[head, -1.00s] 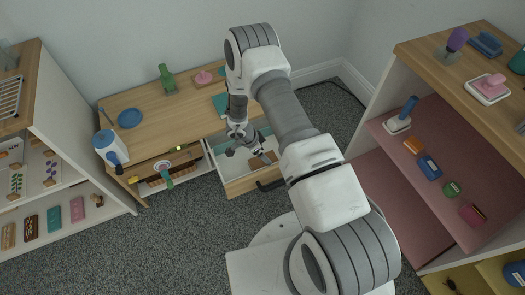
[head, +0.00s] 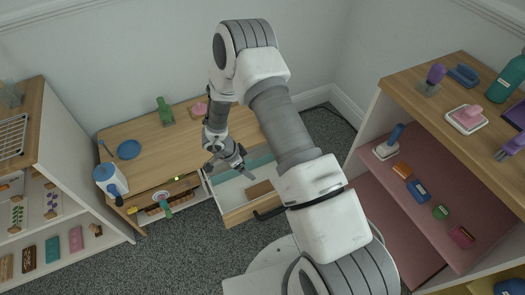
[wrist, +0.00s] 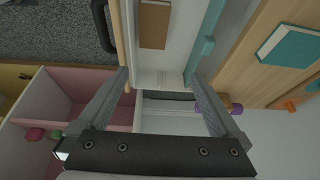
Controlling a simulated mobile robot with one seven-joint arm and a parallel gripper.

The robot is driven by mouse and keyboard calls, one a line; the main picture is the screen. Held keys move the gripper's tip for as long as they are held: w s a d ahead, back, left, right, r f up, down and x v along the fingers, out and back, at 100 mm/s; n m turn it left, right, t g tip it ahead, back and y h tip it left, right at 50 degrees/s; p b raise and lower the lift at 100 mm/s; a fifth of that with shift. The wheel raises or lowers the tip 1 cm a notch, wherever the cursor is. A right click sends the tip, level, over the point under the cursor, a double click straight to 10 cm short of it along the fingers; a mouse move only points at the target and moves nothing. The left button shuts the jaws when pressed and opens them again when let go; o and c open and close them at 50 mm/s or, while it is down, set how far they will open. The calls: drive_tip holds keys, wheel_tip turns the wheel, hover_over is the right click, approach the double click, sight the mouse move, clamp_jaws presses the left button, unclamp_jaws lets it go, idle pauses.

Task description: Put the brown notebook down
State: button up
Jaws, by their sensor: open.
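The brown notebook (head: 260,189) lies flat on the white floor of the open drawer (head: 252,212), toward its right end in the head view. It also shows near the top of the wrist view (wrist: 154,24), with nothing holding it. My gripper (head: 228,168) is above the left part of the drawer, to the left of the notebook and apart from it. In the wrist view its two fingers (wrist: 157,78) are spread wide with nothing between them.
The drawer's dark handle (head: 270,212) sticks out in front. A teal notebook (wrist: 292,45) lies on the wooden desk top (head: 150,140). Shelves with small items stand at left and at right (head: 425,215). Grey carpet (head: 180,240) is clear in front.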

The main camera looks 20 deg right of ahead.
drive_tip(key=w+a+r+n+t+y, duration=0.2)
drive_tip(key=w+r+t, duration=0.1)
drive_tip(key=w+r, duration=0.5)
drive_tip(key=s+a+r+n+t+y, duration=0.1)
drive_tip(key=a+r+n+t+y, duration=0.15)
drive_tip(key=r, duration=1.05)
drive_tip(key=a+r+n+t+y, duration=0.15)
drive_tip(key=r+n, duration=0.25)
drive_tip(key=r, duration=1)
drive_tip(key=s+d+r+n+g, duration=0.1)
drive_tip(key=s+d+r+n, duration=0.15)
drive_tip(key=s+r, duration=0.55)
drive_tip(key=s+d+r+n+g, duration=0.15)
drive_tip(key=s+r+n, duration=0.25)
drive_tip(key=s, duration=0.8)
drive_tip(key=s+d+h, duration=0.1)
drive_tip(key=s+d, duration=0.5)
drive_tip(key=s, duration=0.4)
drive_tip(key=shift+s+d+f+n+h, duration=0.25)
drive_tip(key=shift+d+f+n+h, duration=0.1)
drive_tip(key=shift+f+h, duration=0.1)
drive_tip(key=shift+r, duration=0.15)
